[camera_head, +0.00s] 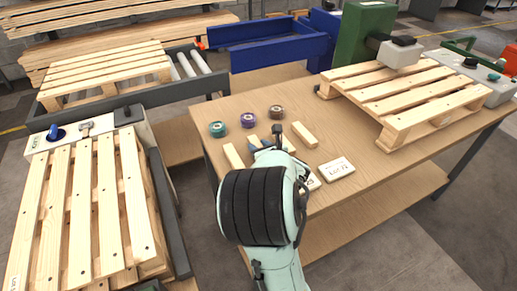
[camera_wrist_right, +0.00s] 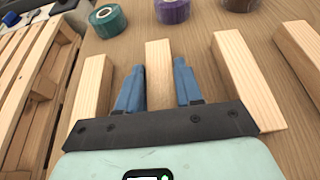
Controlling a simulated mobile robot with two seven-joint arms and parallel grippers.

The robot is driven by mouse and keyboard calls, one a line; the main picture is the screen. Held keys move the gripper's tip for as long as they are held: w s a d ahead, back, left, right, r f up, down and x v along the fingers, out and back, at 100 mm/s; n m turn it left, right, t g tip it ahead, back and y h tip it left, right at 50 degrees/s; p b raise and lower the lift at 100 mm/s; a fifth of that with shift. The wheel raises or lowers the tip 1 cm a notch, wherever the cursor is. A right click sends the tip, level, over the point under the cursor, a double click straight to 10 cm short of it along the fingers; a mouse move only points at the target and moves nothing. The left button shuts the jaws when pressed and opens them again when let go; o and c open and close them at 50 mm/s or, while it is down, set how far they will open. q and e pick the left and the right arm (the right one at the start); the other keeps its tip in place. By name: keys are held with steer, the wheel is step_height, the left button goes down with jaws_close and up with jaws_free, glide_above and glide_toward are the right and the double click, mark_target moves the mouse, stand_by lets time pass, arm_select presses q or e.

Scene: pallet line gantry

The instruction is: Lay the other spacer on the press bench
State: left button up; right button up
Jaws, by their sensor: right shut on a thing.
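Several pale wooden spacers lie in a row on the wooden bench (camera_head: 385,183), on which a green press (camera_head: 362,38) stands. My right gripper (camera_head: 265,143) is over the bench's near left part. In the right wrist view its blue fingers (camera_wrist_right: 158,83) are shut on one spacer (camera_wrist_right: 159,58), between a left spacer (camera_wrist_right: 90,88) and a right spacer (camera_wrist_right: 243,72). Another spacer (camera_wrist_right: 302,50) shows at the right edge. I cannot tell whether the held spacer touches the bench. My right arm hides part of the row in the head view. My left gripper is not in view.
Teal tape (camera_head: 217,129), purple tape (camera_head: 247,120) and brown tape (camera_head: 276,112) lie beyond the spacers. A pallet (camera_head: 412,88) sits on the bench's far right; a stacked pallet (camera_head: 82,205) stands left.

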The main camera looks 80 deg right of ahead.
steer(key=shift+f, duration=0.1)
steer(key=o, duration=1)
